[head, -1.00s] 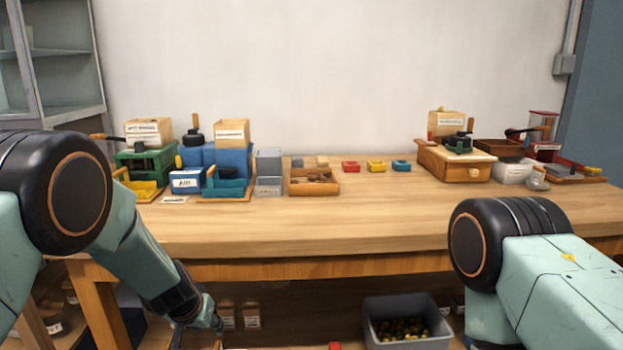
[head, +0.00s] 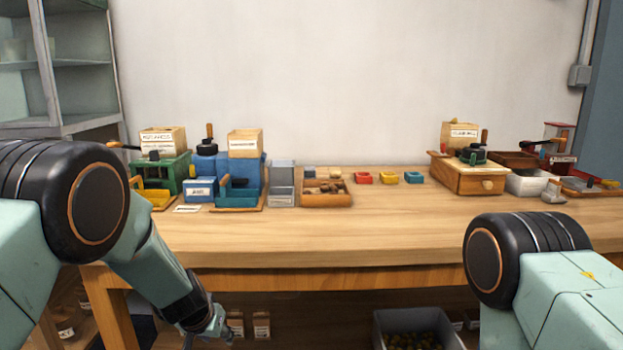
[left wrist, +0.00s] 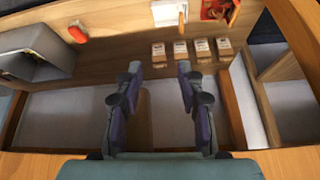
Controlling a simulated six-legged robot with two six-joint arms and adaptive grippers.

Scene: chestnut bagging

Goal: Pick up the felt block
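A small grey block (head: 309,172) sits at the back edge of the wooden tray (head: 327,201) on the table; it may be the felt block, but it is too small to tell. A tan block (head: 335,172) is beside it. My left gripper (head: 220,328) hangs low in front of the table, below its top and well away from these blocks. In the left wrist view its two fingers (left wrist: 159,72) are apart with nothing between them. My right gripper is out of view; only my right arm shows.
The table's front edge (head: 330,257) lies between my left gripper and the tabletop. Red, yellow and teal small trays (head: 388,178) stand right of the wooden tray. Grey bins (head: 281,185) stand left of it. A grey crate (head: 391,318) and packets (head: 262,324) are below. The front tabletop is clear.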

